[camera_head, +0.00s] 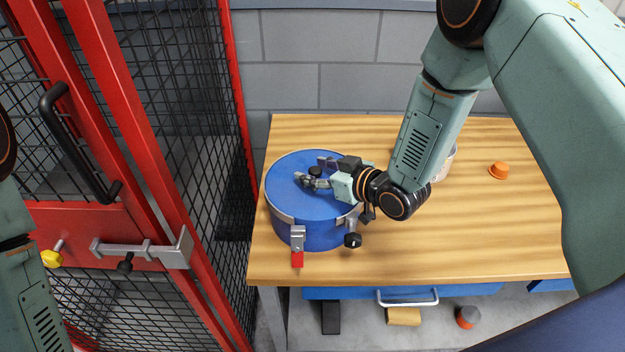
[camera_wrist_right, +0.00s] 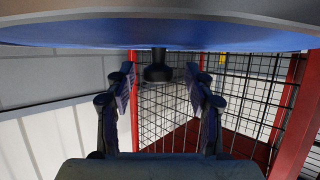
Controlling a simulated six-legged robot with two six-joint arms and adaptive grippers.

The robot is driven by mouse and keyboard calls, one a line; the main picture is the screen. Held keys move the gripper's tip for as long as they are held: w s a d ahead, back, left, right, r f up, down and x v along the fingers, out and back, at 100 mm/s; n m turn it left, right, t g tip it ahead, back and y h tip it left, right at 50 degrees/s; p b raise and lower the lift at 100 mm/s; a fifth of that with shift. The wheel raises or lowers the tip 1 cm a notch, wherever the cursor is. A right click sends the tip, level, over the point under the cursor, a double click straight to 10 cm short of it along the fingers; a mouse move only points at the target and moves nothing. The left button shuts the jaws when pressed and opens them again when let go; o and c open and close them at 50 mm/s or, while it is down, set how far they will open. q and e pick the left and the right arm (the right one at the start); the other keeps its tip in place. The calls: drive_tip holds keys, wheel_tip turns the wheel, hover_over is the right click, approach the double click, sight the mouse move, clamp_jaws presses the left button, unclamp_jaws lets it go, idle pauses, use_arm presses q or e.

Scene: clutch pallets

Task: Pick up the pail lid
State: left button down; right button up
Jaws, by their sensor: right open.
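The pail lid (camera_head: 292,200) is a round blue disc with a small black knob (camera_head: 315,171) near its middle. It sits on a blue pail (camera_head: 322,238) at the left of the wooden table. My right gripper (camera_head: 310,169) is low over the lid, its fingers open on either side of the knob. In the right wrist view, the lid (camera_wrist_right: 90,33) spans the top, and the knob (camera_wrist_right: 157,68) shows between the two spread fingers (camera_wrist_right: 160,82). I cannot tell whether either finger touches it. My left gripper is out of view; only part of my left arm shows.
A red-tipped latch (camera_head: 297,245) and a black-knobbed clamp (camera_head: 352,238) are at the pail's front rim. An orange cap (camera_head: 499,170) lies on the table (camera_head: 480,235). A pale container (camera_head: 449,163) is partly behind my right arm. A red mesh gate (camera_head: 150,180) stands at the left.

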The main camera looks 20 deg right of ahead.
drive_tip(key=shift+w+d+f, duration=0.15)
drive_tip(key=shift+w+f, duration=0.05)
drive_tip(key=shift+w+a, duration=0.2)
drive_tip(key=shift+a, duration=0.2)
drive_tip(key=c, duration=0.3)
drive_tip(key=shift+s+d, duration=0.15)
drive_tip(key=shift+d, duration=0.15)
drive_tip(key=c, duration=0.6)
drive_tip(key=shift+a, duration=0.2)
clamp_jaws()
